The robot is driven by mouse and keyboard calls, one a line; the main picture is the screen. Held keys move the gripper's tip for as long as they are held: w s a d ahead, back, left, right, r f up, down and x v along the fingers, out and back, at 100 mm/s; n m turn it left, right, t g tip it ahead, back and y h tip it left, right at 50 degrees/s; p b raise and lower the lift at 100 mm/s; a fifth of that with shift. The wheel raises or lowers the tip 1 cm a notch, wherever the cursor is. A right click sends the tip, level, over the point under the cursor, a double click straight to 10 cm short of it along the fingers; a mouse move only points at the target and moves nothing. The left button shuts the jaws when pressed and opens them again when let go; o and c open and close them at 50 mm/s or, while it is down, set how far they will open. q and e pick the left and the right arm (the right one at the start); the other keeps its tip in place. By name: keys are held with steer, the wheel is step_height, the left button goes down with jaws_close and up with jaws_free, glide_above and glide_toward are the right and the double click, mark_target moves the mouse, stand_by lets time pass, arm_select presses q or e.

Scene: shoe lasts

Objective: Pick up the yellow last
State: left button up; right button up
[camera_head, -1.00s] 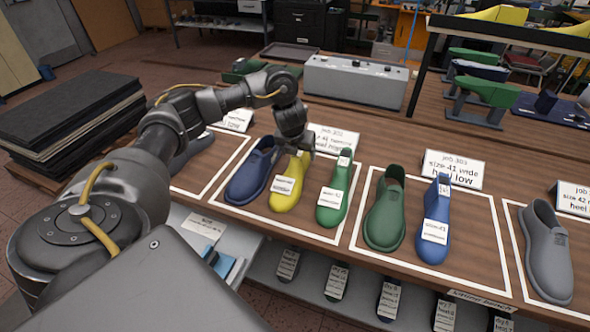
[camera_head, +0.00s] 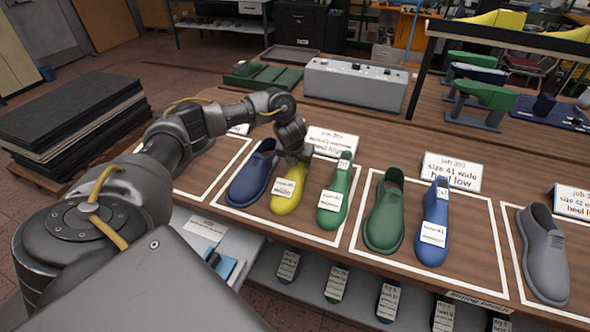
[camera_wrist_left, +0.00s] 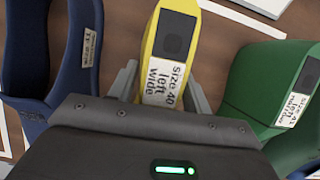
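In the left wrist view the yellow last (camera_wrist_left: 176,22) shows a white label reading size 40 left wide and a dark square. My left gripper (camera_head: 294,157) is down at the top of the yellow last. In the wrist view the fingers of my left gripper (camera_wrist_left: 162,92) lie on either side of it and look open; contact is hard to make out. My right gripper is not in view.
A job card (camera_head: 332,142) stands behind; a grey control box (camera_head: 355,85) is farther back.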

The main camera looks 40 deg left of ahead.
arm_select(q)
steer(key=c, duration=0.7)
steer(key=shift+r, duration=0.1)
steer(key=shift+c, duration=0.3)
